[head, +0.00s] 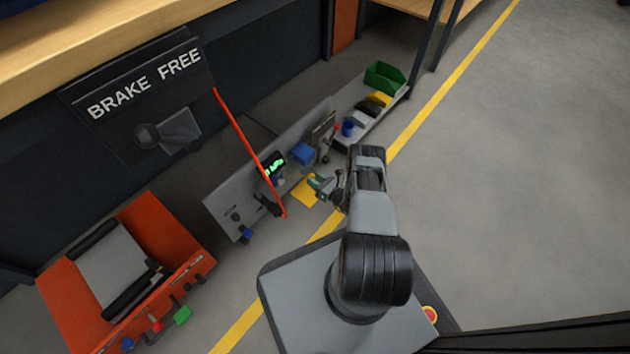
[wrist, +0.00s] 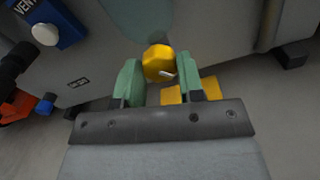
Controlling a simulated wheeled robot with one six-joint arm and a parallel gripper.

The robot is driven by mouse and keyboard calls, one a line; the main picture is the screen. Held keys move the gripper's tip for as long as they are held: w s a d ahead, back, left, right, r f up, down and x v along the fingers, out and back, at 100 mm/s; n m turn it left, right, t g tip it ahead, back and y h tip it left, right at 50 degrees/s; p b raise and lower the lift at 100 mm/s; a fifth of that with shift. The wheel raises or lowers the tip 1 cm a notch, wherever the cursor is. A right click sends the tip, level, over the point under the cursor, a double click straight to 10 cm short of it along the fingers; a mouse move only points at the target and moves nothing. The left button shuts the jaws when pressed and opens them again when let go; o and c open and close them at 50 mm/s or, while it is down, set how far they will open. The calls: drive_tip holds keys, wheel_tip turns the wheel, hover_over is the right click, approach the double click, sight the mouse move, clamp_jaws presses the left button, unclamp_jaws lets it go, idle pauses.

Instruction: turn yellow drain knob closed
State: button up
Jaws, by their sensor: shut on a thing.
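The yellow drain knob (wrist: 158,60) is round and faceted, with a pale pointer mark at its lower right in the wrist view. It sits on the front of a grey panel (wrist: 215,40). My gripper (wrist: 158,66) has its two green fingers on either side of the knob and is shut on it. In the head view my gripper (head: 322,186) is at the front of the long grey unit (head: 225,203); the knob is too small there to make out clearly.
A blue part marked "VENT" (wrist: 50,18) is at the wrist view's upper left. A yellow floor patch (head: 304,194) lies below the unit. A red bar (head: 240,135) slants past it. An orange machine (head: 165,230) stands at left. Open floor (head: 520,180) lies right.

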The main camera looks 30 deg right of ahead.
drive_tip(key=m, duration=0.5)
drive_tip(key=shift+m, duration=0.3)
idle(0.4)
drive_tip(key=o, duration=0.9)
